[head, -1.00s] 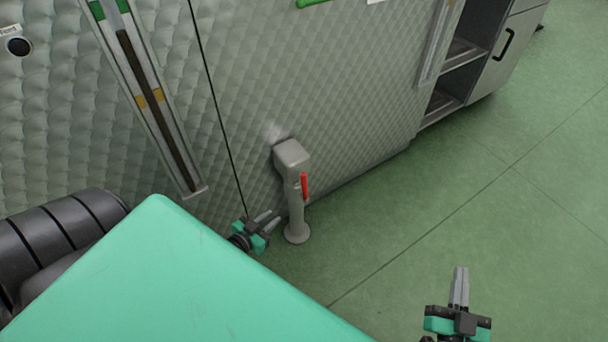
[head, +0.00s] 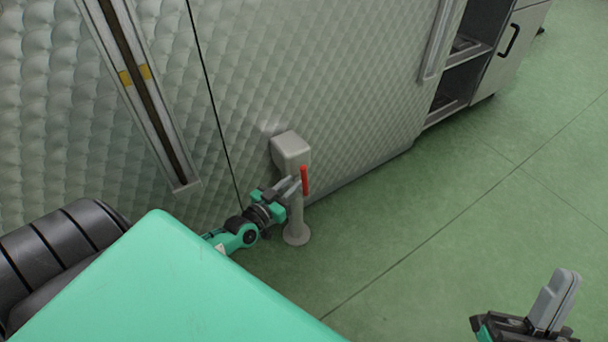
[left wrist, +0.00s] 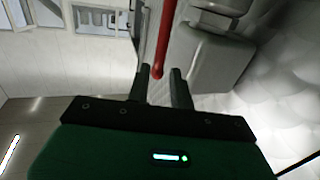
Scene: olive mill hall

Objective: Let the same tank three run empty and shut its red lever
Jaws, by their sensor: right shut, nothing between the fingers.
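The red lever (head: 304,180) stands about upright on the grey outlet pipe (head: 296,222), which comes from a box on the quilted metal tank wall (head: 350,90). My left gripper (head: 295,184) is open right beside the lever, on its left in the head view. In the left wrist view the lever (left wrist: 163,40) reaches down to between the tips of my left gripper (left wrist: 161,72), with a finger on either side. I cannot tell whether they touch it. My right gripper (head: 562,290) is shut and empty over the floor at lower right. No tank number is visible.
A gauge strip (head: 140,80) with yellow marks is left of the wall seam; another strip (head: 436,40) is further right. A cabinet (head: 512,45) with open shelves stands at upper right. Green floor (head: 450,200) is clear to the right of the pipe.

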